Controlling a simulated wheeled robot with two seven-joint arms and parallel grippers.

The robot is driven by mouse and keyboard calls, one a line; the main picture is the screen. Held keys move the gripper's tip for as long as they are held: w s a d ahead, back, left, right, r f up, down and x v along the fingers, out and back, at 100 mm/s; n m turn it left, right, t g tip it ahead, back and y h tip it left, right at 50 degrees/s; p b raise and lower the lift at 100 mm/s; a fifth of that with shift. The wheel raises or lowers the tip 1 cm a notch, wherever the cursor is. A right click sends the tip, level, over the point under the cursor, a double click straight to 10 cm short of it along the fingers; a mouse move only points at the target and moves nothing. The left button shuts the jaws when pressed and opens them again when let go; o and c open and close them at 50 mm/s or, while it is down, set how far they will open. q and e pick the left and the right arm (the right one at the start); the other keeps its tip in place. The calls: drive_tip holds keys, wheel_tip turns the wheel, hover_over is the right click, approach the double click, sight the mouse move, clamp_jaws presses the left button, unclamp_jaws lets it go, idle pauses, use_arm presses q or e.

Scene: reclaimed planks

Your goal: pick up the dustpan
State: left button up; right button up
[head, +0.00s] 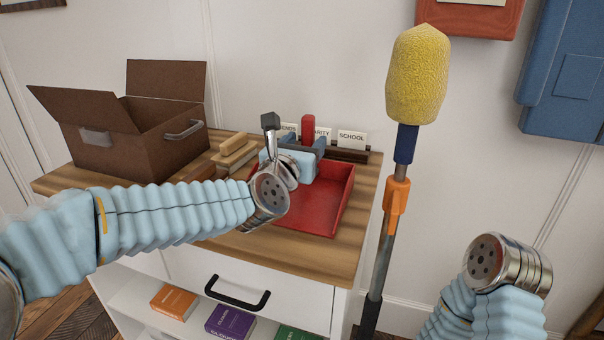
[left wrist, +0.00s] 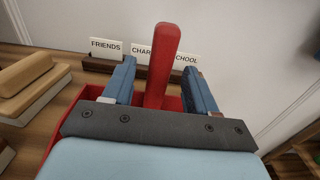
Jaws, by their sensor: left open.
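The red dustpan (head: 318,207) lies on the wooden top of the white cabinet, its red handle (head: 308,128) sticking up at the back. My left gripper (head: 296,144) is over the pan, fingers pointing toward the handle. In the left wrist view the handle (left wrist: 163,62) stands between the two blue fingers of my left gripper (left wrist: 160,88), with a gap visible on each side. The jaws are open. My left wrist hides part of the pan. My right arm shows at the lower right of the head view, but its gripper is out of sight.
A brown open box (head: 137,125) stands at the left of the cabinet top. A wooden brush (head: 236,153) lies left of the pan. A card holder (head: 346,154) with labelled cards is behind it. A yellow-headed pole (head: 401,150) stands just right of the cabinet.

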use_arm(q)
drive_tip(key=x, duration=0.3)
drive_tip(key=shift+w+d+p, duration=0.15)
drive_tip(key=shift+w+p, duration=0.2)
drive_tip(key=shift+p, duration=0.05)
drive_tip(key=shift+c, duration=0.3)
clamp_jaws()
